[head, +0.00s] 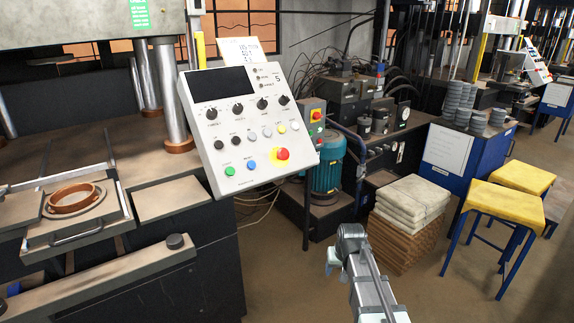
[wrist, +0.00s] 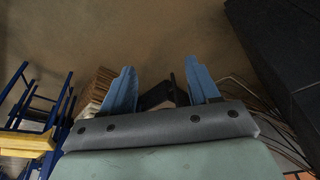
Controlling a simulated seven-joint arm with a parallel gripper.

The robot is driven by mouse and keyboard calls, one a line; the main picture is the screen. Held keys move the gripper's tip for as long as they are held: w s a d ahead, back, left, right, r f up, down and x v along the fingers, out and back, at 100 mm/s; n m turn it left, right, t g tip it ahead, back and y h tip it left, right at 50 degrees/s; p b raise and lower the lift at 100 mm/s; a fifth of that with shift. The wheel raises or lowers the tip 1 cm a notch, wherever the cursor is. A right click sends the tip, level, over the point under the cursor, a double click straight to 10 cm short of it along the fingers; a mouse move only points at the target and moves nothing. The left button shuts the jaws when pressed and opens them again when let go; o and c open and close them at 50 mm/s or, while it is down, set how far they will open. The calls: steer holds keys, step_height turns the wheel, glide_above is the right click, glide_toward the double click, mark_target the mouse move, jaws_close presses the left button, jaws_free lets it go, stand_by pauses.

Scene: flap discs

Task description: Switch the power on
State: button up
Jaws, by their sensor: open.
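The pale control panel (head: 245,128) stands tilted at the centre left of the head view. It has a dark screen, a row of black knobs, small buttons, a green button (head: 230,171), a blue button (head: 252,165) and a red mushroom button (head: 282,154) on yellow. A separate switch box (head: 315,118) with red and green controls stands just behind its right edge. I cannot tell which control is the power switch. My gripper is open and empty in the wrist view (wrist: 160,78), its two blue fingers apart over the floor. In the head view my arm is right of and below the panel, touching nothing.
A press with a tray and brown ring (head: 74,198) is at left. A teal motor (head: 326,165) stands behind the panel. Stacked sacks (head: 412,198) and yellow-topped stools (head: 503,203) are at right. Open floor lies between the press and the sacks.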

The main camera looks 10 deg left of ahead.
steer(key=w+a+r+t, duration=0.1)
steer(key=w+a+r, duration=0.15)
steer(key=r, duration=0.55)
steer(key=w+a+r+t+y, duration=0.1)
steer(key=w+a+r, duration=0.1)
steer(key=w+r, duration=0.35)
steer(key=w+a+r+t, duration=0.1)
steer(key=w+a+r, duration=0.1)
steer(key=r, duration=0.8)
steer(key=m+t+y, duration=0.1)
steer(key=t+y, duration=0.1)
steer(key=y, duration=0.1)
glide_toward(287, 98)
steer(key=s+d, duration=0.4)
steer(key=d, duration=0.2)
steer(key=w+a+r+m, duration=0.3)
steer(key=w+a+f+m, duration=0.1)
steer(key=w+a+f, duration=0.1)
steer(key=f, duration=0.1)
steer(key=w+a+f+m, duration=0.1)
steer(key=w+a+f, duration=0.1)
steer(key=w+f, duration=0.1)
steer(key=w+a+f+m+y, duration=0.1)
steer(key=w+a+f, duration=0.1)
steer(key=a+f, duration=0.1)
steer(key=shift+w+f+m+g, duration=0.1)
steer(key=shift+w+m+g, duration=0.05)
steer(key=shift+m+g, duration=0.15)
steer(key=c, duration=1)
